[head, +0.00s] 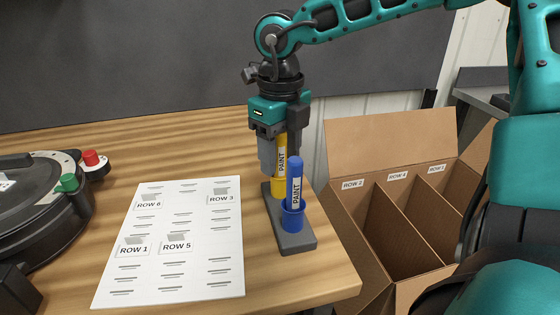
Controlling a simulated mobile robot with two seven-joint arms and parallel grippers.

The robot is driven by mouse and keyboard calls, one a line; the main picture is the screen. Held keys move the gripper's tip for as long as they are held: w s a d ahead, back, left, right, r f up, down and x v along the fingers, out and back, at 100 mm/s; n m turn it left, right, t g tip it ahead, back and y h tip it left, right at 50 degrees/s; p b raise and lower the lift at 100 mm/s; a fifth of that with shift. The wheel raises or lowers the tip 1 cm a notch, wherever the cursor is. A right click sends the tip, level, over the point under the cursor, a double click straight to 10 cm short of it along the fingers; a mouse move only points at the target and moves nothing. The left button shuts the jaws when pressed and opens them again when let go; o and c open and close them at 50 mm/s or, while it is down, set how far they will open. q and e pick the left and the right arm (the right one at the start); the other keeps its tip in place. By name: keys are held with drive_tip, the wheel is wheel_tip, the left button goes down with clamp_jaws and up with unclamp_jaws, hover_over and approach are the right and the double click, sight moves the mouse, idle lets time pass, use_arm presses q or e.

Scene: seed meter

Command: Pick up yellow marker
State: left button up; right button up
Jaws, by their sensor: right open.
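The yellow marker (281,160) stands upright at the back of a dark grey holder (292,241) near the table's right edge. My right gripper (280,140) points down over it, and its fingers are around the marker's upper part. The gripper is open, and I cannot tell whether a finger touches the marker. A blue marker (294,185) stands upright in the front of the same holder, just in front of the gripper. It partly hides the yellow marker's right side. My left gripper is not in view.
A white paper sheet (180,270) with row labels lies left of the holder. A round black device (35,215) with red and green knobs is at the far left. A cardboard box (390,135) with labelled compartments stands right of the table edge. Bare wood lies behind the paper.

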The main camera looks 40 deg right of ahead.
drive_tip(key=shift+f, duration=0.2)
clamp_jaws()
idle(0.4)
drive_tip(key=shift+r, duration=0.1)
